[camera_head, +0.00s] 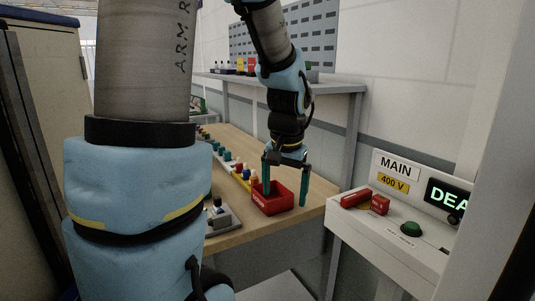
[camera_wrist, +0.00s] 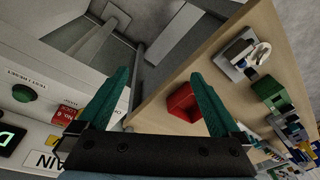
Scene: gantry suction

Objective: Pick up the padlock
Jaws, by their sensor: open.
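A small red block with pale lettering (camera_head: 380,204), which looks like the padlock, is on the white panel at the right. It also shows at the left of the wrist view (camera_wrist: 67,112), outside my left finger and partly cut off by it. I cannot make out a shackle. My gripper (camera_head: 285,198) points down with its two teal fingers spread and nothing between them. It is above the bench's front right corner, by the red tray (camera_head: 272,207). In the wrist view the tray (camera_wrist: 184,103) lies beside the right finger (camera_wrist: 198,78).
A longer red piece (camera_head: 355,198) lies beside the red block. A green button (camera_head: 410,229) and a sign reading MAIN (camera_head: 396,165) are on the panel. Several small coloured items line the wooden bench (camera_head: 315,197). A gap separates bench and panel.

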